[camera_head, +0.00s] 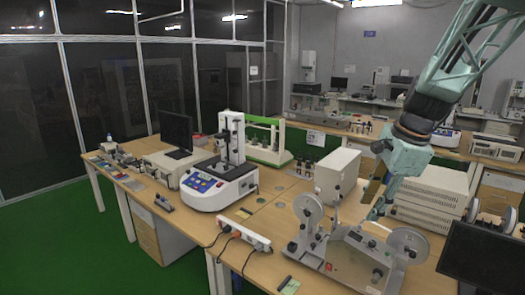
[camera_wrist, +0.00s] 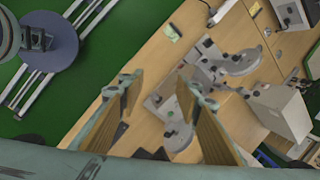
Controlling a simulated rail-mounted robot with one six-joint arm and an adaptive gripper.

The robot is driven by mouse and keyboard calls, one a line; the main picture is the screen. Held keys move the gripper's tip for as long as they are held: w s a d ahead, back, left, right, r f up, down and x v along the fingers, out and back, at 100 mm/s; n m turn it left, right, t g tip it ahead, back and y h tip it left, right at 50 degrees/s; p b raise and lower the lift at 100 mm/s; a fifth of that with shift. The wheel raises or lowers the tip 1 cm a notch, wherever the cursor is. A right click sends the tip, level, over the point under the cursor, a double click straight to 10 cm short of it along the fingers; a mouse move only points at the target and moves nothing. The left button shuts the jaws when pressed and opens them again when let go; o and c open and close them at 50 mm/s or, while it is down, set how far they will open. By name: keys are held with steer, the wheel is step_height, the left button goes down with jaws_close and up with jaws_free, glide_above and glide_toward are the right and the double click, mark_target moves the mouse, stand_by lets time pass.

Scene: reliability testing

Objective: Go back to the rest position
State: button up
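My gripper (camera_head: 372,203) hangs at the right of the head view, above the wooden table (camera_head: 288,187), its arm reaching down from the top right corner. In the wrist view my gripper (camera_wrist: 163,88) shows two fingers with tan inner pads, spread apart, with nothing between them. Below the fingers is a grey device with round discs (camera_wrist: 232,62). In the head view this device (camera_head: 345,251) stands on the table just below and in front of my gripper. The exact gap between them cannot be told.
A white tester with blue panel (camera_head: 219,186) and a black monitor (camera_head: 176,131) stand to the left. A beige box (camera_head: 337,176) and stacked beige units (camera_head: 430,197) stand close to my gripper. A dark monitor (camera_head: 484,258) is at the lower right. Green floor (camera_head: 70,235) is clear at left.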

steer(key=s+a+r+n+b, duration=0.3)
steer(key=s+a+n, duration=0.2)
steer(key=s, duration=0.5)
steer(key=s+a+f+n+b, duration=0.2)
steer(key=s+n+b, duration=0.1)
steer(key=s, duration=0.7)
steer(key=s+a+f+n+h+b, duration=0.1)
steer(key=s+f+n+b, duration=0.1)
steer(key=s+n, duration=0.4)
steer(key=s+a+f+n+t+b, duration=0.1)
steer(key=s+a+n+b, duration=0.1)
steer(key=s, duration=1.2)
steer(key=shift+s+a+f+n+h+b, duration=0.35)
steer(key=shift+n+b, duration=0.5)
steer(key=shift+n, duration=0.35)
